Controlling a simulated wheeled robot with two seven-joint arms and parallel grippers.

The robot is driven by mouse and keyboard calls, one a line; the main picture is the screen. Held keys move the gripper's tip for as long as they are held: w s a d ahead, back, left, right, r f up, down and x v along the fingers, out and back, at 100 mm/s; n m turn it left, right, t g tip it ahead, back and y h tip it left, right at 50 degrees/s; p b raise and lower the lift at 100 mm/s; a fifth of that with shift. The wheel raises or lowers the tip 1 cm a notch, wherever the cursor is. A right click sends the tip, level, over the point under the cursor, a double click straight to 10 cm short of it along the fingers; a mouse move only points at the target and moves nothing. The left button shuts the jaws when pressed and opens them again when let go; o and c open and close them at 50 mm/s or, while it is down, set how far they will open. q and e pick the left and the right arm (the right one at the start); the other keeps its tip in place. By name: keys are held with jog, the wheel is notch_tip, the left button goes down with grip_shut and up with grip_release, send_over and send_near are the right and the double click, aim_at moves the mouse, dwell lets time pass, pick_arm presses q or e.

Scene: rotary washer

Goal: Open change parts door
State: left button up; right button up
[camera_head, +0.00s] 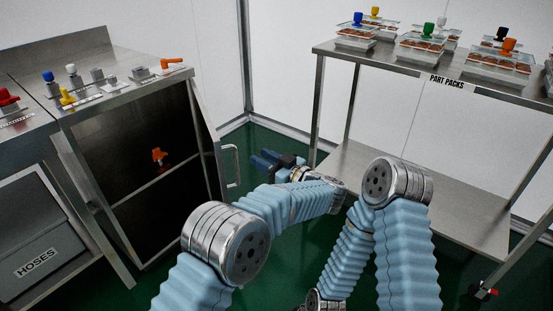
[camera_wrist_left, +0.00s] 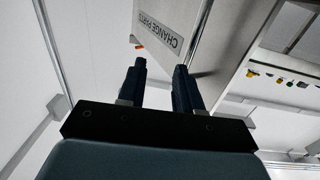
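The change parts door (camera_head: 206,135) is swung open at the right side of the steel cabinet and shows nearly edge-on. Its handle (camera_head: 235,166) is a vertical metal bar on the door's outer face. The dark cabinet interior (camera_head: 120,165) is exposed, with an orange part (camera_head: 158,156) inside. My left gripper (camera_head: 262,160) is open and empty, just right of the handle and apart from it. In the left wrist view the gripper (camera_wrist_left: 158,82) has its fingers spread before the panel with the CHANGE PARTS label (camera_wrist_left: 158,34). My right gripper is out of view.
Coloured knobs and small parts stand on the cabinet top (camera_head: 125,84). A HOSES drawer (camera_head: 38,262) is at lower left. A steel table (camera_head: 430,75) with several part packs stands at right. Green floor (camera_head: 262,140) is free between cabinet and table.

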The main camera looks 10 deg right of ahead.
pick_arm(q)
jog(key=shift+s+d, duration=0.15)
jog(key=shift+d, duration=0.7)
jog(key=shift+s+d, duration=0.1)
jog(key=shift+d, duration=0.7)
